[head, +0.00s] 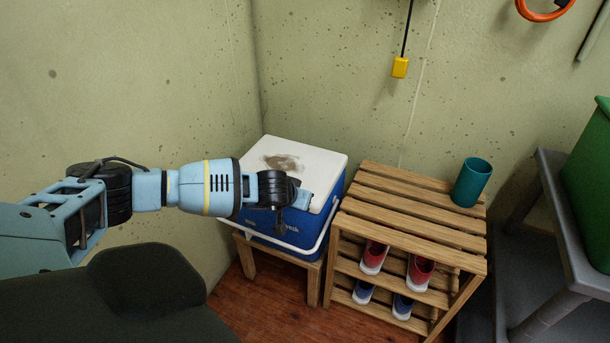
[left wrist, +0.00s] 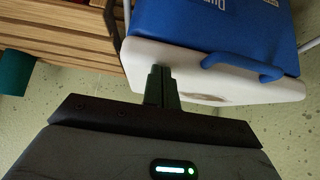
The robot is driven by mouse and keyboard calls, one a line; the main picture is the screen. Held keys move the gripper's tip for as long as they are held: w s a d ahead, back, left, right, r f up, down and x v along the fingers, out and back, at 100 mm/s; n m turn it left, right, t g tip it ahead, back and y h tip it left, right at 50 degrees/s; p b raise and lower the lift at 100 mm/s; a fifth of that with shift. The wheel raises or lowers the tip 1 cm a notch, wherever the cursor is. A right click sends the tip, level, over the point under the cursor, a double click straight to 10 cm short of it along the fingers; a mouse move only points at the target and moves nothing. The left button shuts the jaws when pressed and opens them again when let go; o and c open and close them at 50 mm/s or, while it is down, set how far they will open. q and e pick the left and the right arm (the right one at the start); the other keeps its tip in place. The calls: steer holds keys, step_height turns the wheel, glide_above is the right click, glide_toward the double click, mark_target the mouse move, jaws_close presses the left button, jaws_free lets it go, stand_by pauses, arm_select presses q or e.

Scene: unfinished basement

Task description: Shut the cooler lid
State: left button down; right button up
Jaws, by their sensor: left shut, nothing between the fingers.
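The cooler has a blue body (head: 268,224) and a white lid (head: 318,158) with a brown smudge on top. The lid lies flat on the body, and I see no gap in the head view. In the left wrist view the lid (left wrist: 200,72) also sits against the blue body (left wrist: 205,20), with a blue handle (left wrist: 243,65) along its edge. My left gripper (head: 305,200) is over the lid's near right part. Its fingers (left wrist: 161,76) are shut and empty, at the lid's top; I cannot tell if they touch. The right gripper is out of view.
The cooler stands on a low wooden stand (head: 247,256) in the wall corner. A slatted wooden rack (head: 415,215) with shoes is close on its right, with a teal cup (head: 472,182) on top. A grey shelf with a green bin (head: 588,185) is farther right.

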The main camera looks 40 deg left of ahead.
arm_select(q)
steer(key=f, duration=0.1)
steer(key=s+f, duration=0.1)
steer(key=shift+s+d+f, duration=0.15)
steer(key=shift+d+f, duration=0.05)
steer(key=shift+f, duration=0.1)
steer(key=shift+d+r, duration=0.1)
steer(key=w+r+p+v, duration=0.1)
steer(key=v, duration=0.7)
steer(key=shift+a+r, duration=0.2)
steer(key=shift+r, duration=0.25)
